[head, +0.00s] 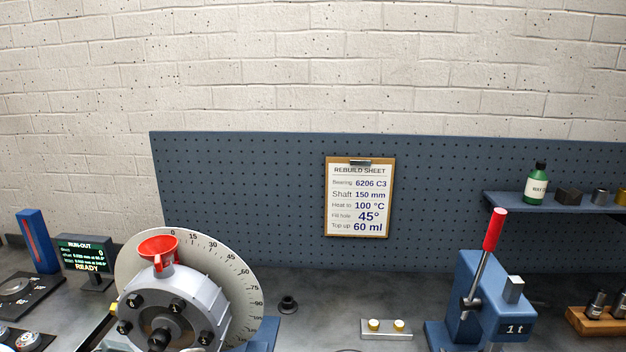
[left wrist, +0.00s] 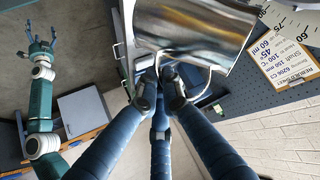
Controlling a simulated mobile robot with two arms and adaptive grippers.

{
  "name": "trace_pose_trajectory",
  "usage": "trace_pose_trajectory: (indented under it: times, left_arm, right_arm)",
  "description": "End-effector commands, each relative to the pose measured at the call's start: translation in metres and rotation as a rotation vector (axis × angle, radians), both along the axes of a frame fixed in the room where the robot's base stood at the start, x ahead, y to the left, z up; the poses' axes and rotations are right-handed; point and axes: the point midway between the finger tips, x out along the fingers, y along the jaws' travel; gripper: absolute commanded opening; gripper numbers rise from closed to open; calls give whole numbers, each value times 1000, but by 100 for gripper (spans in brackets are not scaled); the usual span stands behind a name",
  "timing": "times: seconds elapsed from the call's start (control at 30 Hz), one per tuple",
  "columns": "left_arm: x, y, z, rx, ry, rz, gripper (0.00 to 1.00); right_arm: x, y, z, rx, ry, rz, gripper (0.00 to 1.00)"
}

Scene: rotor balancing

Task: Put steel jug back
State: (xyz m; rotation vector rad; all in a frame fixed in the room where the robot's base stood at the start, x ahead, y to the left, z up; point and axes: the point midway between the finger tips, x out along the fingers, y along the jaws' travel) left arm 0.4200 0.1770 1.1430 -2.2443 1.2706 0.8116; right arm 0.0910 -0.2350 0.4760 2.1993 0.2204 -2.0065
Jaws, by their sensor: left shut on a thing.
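The steel jug (left wrist: 195,28) fills the top middle of the left wrist view, shiny and seen close up. My left gripper (left wrist: 160,90) has its dark fingertips shut at the jug's thin handle, and the jug is held off the bench. The jug's far side and base are cut off by the frame. My right gripper (left wrist: 42,42) shows at the far left of the left wrist view, its fingers spread and empty, well away from the jug. Neither gripper nor the jug shows in the head view.
In the head view, a red funnel (head: 158,247) sits on the grey rotor housing (head: 172,312) before a degree dial (head: 240,287). A blue press (head: 480,303) with a red-handled lever stands right. A wall shelf (head: 560,202) holds a green bottle (head: 537,184). A rebuild sheet (head: 359,198) hangs centrally.

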Motion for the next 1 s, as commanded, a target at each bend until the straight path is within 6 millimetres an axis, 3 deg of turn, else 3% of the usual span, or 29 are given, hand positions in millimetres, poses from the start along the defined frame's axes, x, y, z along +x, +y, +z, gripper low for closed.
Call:
trace_pose_trajectory:
  times: [0.13,0.3,0.57,0.9,0.93,1.0]
  left_arm:
    - [1,12,-1,-1,5,38,0]
    - [2,13,-32,5,2,38,0]
    - [2,13,-61,5,1,37,0]
    - [3,13,-60,-4,-6,40,0]
    - [3,12,-60,-3,-5,39,0]
    - [3,13,-61,0,-4,39,0]
  right_arm:
    - [1,0,0,0,-1,0,80]
    - [1,0,-30,0,-2,0,80]
    - [1,0,-60,0,-2,0,80]
    - [0,0,-62,0,0,0,80]
    - [0,0,-62,0,0,0,78]
    - [0,0,-61,0,0,0,64]
